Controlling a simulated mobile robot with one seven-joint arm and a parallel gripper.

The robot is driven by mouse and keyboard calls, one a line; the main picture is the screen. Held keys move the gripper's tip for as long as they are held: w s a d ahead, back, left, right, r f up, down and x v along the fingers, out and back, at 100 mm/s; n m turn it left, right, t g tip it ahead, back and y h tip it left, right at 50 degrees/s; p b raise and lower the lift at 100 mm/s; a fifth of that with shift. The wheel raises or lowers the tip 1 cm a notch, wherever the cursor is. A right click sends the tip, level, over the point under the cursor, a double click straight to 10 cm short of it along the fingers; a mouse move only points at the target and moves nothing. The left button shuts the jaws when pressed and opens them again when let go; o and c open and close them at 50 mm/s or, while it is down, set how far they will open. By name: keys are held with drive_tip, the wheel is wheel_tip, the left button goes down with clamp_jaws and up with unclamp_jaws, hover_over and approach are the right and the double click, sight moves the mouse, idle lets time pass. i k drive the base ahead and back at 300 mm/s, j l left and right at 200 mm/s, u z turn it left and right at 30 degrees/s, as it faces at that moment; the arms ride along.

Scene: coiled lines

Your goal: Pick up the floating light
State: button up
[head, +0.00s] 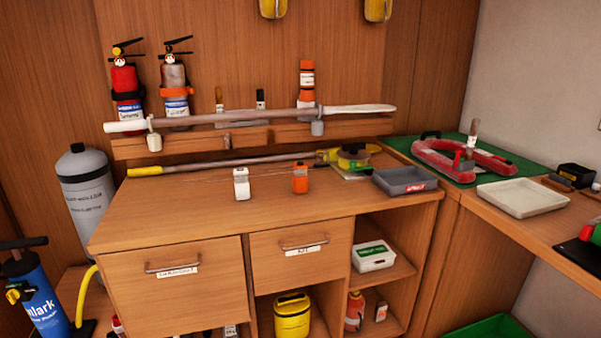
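No label that I can read names a floating light, so I cannot tell for sure which thing it is. An orange cylinder with a pale band (307,80) stands upright on the wall shelf. A clear-topped upright item (473,134) stands by a red horseshoe-shaped float (437,160) on a green mat at the right. My gripper is not in view.
A long pole (240,117) lies across the shelf front, and another (225,164) along the counter's back. A grey tray (404,181) and white tray (522,198) sit at right. Two extinguishers (127,94) (176,92) stand at left. The counter's front (200,220) is clear.

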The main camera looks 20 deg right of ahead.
sight(307, 95)
drive_tip(key=i+l, duration=0.15)
drive_tip(key=l, duration=0.15)
drive_tip(key=i+l+u, duration=0.1)
drive_tip(key=l, duration=0.25)
drive_tip(key=i+l, duration=0.2)
drive_tip(key=i+l+u, duration=0.15)
drive_tip(key=l, duration=0.3)
drive_tip(key=i+l, duration=0.1)
drive_tip(key=l, duration=0.2)
drive_tip(key=i+l+u, duration=0.1)
drive_tip(key=l, duration=0.25)
drive_tip(key=i+l, duration=0.4)
drive_tip(key=i, duration=0.7)
